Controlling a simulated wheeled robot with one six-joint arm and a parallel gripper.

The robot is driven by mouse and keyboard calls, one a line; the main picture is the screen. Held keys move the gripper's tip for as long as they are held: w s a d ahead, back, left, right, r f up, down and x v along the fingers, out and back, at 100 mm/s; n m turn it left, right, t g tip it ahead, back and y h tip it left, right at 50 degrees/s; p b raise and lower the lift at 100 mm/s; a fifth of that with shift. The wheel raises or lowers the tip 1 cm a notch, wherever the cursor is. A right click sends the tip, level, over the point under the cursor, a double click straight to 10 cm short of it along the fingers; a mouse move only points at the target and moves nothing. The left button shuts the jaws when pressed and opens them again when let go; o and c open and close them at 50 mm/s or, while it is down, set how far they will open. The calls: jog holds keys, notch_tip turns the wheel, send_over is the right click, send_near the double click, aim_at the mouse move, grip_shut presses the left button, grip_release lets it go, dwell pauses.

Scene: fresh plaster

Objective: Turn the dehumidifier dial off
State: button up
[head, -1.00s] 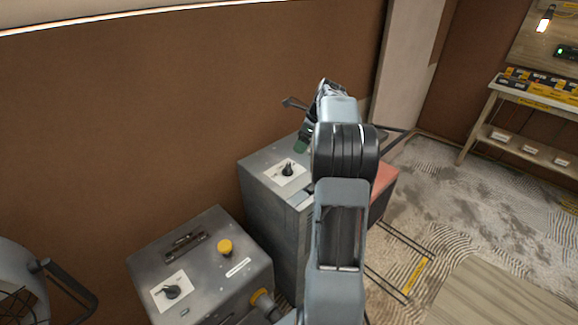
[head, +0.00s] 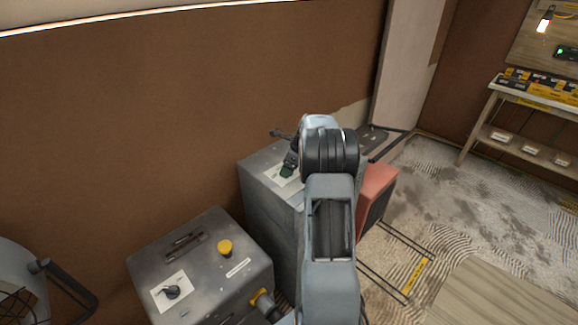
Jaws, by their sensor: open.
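Two grey machines with dials stand by the brown wall. The taller one (head: 262,160) has a white dial plate (head: 283,182) on top and a red-orange part (head: 376,188) at its right. My gripper (head: 288,171) points down over this plate and covers the dial there. It is open, but whether its fingers touch the dial is hidden. The lower machine (head: 205,250) in front has a black dial (head: 172,292) on a white plate and a yellow knob (head: 225,247). No readable label tells which one is the dehumidifier.
A round grey object with a black tube frame (head: 70,290) stands at the lower left. A wooden bench (head: 530,100) with boxes stands at the far right. Patterned, stained floor (head: 430,190) lies open between the machines and the bench.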

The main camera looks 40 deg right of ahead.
jog(key=c, duration=0.9)
jog(key=shift+c, duration=0.2)
